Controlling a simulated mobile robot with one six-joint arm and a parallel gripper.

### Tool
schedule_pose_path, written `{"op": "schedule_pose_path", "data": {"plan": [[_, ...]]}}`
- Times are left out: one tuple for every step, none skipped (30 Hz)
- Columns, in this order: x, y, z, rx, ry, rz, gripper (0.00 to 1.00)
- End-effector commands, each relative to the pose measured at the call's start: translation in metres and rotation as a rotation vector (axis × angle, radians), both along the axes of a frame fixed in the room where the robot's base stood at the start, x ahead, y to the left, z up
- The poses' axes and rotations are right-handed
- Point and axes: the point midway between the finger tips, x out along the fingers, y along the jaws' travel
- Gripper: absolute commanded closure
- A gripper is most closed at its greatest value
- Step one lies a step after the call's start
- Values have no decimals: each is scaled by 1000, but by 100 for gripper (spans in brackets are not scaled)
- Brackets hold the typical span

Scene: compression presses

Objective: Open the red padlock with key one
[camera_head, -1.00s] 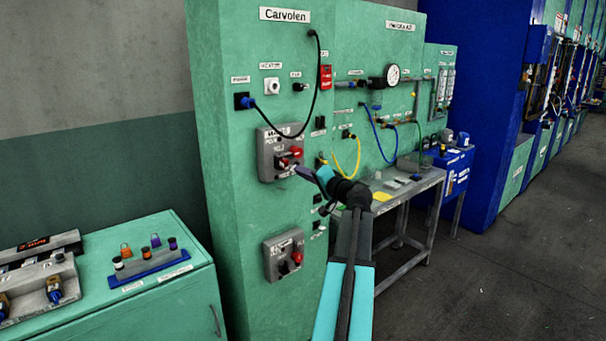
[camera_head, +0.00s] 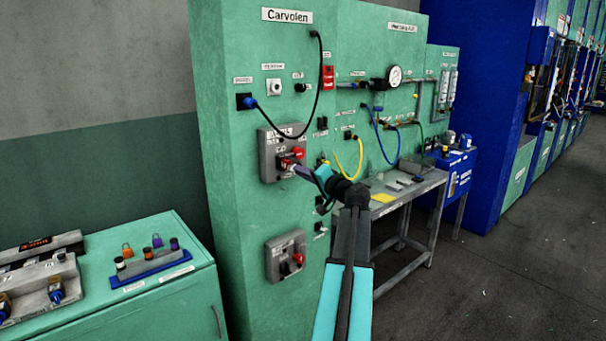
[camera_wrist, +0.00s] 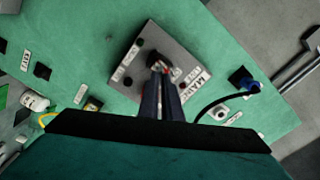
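A grey switch box (camera_head: 268,160) with red parts (camera_head: 298,154) is mounted on the green cabinet front. It also shows in the wrist view (camera_wrist: 185,52). My gripper (camera_head: 304,171) reaches to the lower red part on this box, its fingertips at or very near it. In the wrist view the two dark fingers (camera_wrist: 160,84) lie close together over the box's middle, with a little red and a light piece between or just beyond the tips. The fingers hide the padlock and any key, so I cannot tell them apart.
A second grey box with a red part (camera_head: 287,257) sits lower on the cabinet. A black cable (camera_head: 318,80) loops above the upper box.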

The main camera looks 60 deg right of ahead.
Motion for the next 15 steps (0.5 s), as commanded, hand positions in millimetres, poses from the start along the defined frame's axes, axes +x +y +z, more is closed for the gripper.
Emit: {"op": "schedule_pose_path", "data": {"plan": [[1,-1,0,0,0,0,100],[2,-1,0,0,0,0,100],[2,-1,0,0,0,0,100],[3,-1,0,0,0,0,100],[3,-1,0,0,0,0,100],[4,-1,0,0,0,0,100],[4,-1,0,0,0,0,100],[5,-2,0,0,0,0,100],[5,-2,0,0,0,0,100],[6,-2,0,0,0,0,100],[6,-2,0,0,0,0,100],[7,-2,0,0,0,0,100],[7,-3,0,0,0,0,100],[8,-3,0,0,0,0,100],[8,-3,0,0,0,0,100]]}}
